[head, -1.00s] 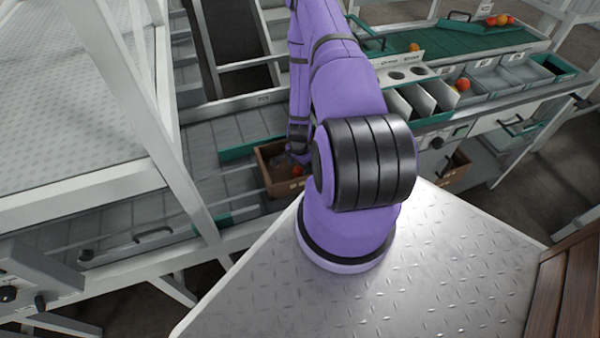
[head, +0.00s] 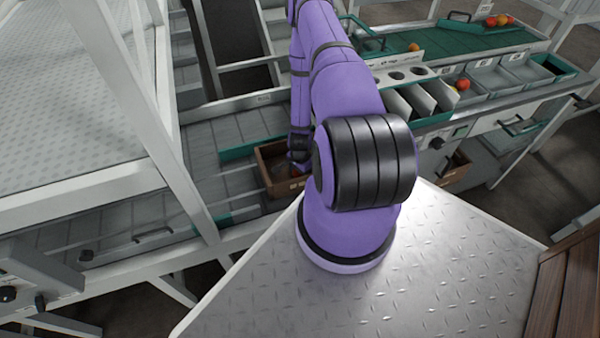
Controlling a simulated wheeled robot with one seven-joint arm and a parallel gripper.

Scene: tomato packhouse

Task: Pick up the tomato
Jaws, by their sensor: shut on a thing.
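My gripper (head: 299,165) is at the end of the purple arm, low inside the brown crate (head: 268,178) left of my shoulder. It is shut on a red tomato (head: 296,172), of which only a small patch shows. The fingers are small and mostly hidden by my wrist and arm, so the exact grasp is hard to make out. Inside the crate, the part right of the gripper is hidden behind my arm.
A red tomato (head: 462,84) lies in a grey bin at the right. An orange one (head: 413,47) and several more (head: 500,20) lie on the green-edged conveyor (head: 470,38). A white post (head: 160,130) stands left of the crate. A grey conveyor (head: 120,185) runs beside it.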

